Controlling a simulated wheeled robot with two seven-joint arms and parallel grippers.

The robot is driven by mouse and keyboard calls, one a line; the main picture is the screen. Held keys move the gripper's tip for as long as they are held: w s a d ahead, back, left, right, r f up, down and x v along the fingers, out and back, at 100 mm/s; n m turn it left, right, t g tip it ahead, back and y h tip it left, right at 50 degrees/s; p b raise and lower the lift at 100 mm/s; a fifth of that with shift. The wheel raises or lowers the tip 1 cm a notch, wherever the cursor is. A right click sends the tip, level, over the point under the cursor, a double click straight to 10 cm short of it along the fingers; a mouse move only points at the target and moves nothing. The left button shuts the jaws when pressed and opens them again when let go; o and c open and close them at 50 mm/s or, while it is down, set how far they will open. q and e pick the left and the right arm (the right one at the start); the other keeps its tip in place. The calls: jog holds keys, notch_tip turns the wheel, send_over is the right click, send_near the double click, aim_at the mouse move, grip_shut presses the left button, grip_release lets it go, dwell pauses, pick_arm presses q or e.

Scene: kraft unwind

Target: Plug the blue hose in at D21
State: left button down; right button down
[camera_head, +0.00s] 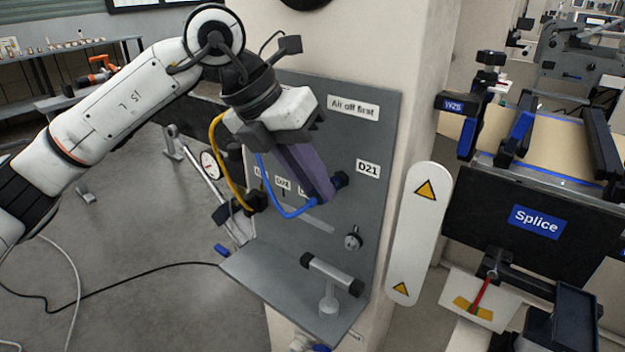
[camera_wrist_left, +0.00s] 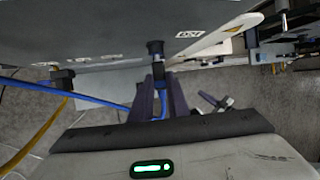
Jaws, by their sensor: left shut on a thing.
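A grey panel (camera_head: 374,115) carries a D21 label (camera_head: 367,169), which also shows in the wrist view (camera_wrist_left: 188,34). A black round fitting (camera_head: 340,180) sits at the panel just left of and below that label. My left gripper (camera_head: 322,192) is shut on the blue hose's end, its dark purple fingers pointing at this fitting. In the wrist view the fingers (camera_wrist_left: 160,98) reach up to the black fitting (camera_wrist_left: 155,48), with blue between them. The blue hose (camera_head: 285,211) loops below the fingers. Whether the plug is seated is hidden by the fingers. My right gripper is not in view.
A yellow hose (camera_head: 222,170) runs to a black fitting (camera_head: 256,200) left of the blue one. A knob (camera_head: 353,240) and a T-shaped handle (camera_head: 330,280) stand out below. A splice table (camera_head: 500,215) is at right.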

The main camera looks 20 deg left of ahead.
pick_arm(q)
jog(key=shift+w+d, duration=0.1)
jog(key=shift+w, duration=0.2)
dwell(0.6)
jog(key=c, duration=1.6)
grip_release()
jog(key=v, duration=1)
jog(key=shift+s+r, duration=0.1)
